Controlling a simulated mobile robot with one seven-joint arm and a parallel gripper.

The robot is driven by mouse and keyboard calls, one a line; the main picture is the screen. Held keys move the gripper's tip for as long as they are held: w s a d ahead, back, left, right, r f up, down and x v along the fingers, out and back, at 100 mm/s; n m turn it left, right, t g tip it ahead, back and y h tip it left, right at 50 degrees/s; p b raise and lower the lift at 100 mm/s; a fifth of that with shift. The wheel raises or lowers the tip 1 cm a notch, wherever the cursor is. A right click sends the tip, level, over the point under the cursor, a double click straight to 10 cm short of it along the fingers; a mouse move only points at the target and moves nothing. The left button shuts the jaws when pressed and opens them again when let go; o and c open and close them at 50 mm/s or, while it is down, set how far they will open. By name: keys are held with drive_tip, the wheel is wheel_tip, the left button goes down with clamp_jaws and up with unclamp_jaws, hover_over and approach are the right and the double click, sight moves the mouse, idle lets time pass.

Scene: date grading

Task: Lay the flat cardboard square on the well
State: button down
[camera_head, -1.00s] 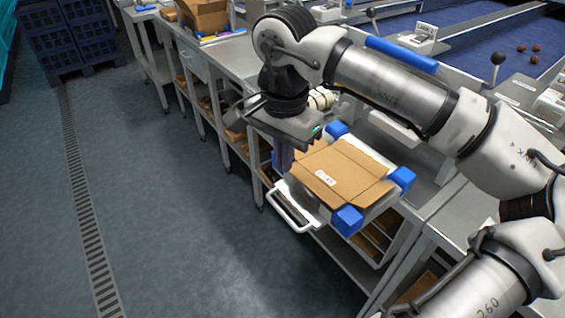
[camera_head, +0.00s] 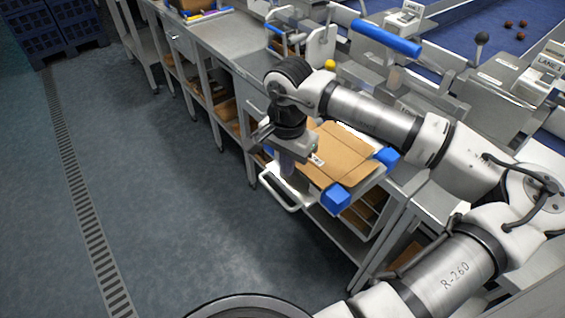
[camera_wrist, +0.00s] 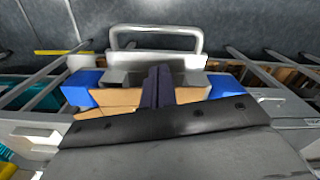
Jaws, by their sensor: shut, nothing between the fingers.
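The flat cardboard square (camera_head: 345,158), brown with crease lines and a small white label, lies over the well (camera_head: 311,196), a pale tray-like frame with blue corner blocks (camera_head: 336,197) and a white front handle (camera_head: 279,190). The cardboard covers the well's inside. My gripper (camera_head: 287,168) points down at the cardboard's left edge, near the handle side, its fingers shut and empty. In the wrist view the dark fingers (camera_wrist: 158,85) stand together between two blue blocks, with cardboard (camera_wrist: 115,97) on both sides. I cannot tell whether they touch it.
The well stands at the edge of a metal bench (camera_head: 223,60) with shelves below. Behind it are a blue bar (camera_head: 386,37), a yellow knob (camera_head: 330,64), a black-knobbed lever (camera_head: 481,40) and a blue sorting surface. The floor at left is clear.

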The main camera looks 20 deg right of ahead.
drive_tip(key=shift+w+d+f+b, duration=0.25)
drive_tip(key=shift+w+d+b, duration=0.3)
drive_tip(key=shift+b, duration=0.45)
drive_tip(key=shift+w+d+r, duration=0.15)
drive_tip(key=shift+d+r, duration=0.05)
drive_tip(key=shift+d, duration=0.2)
drive_tip(key=shift+a, duration=0.1)
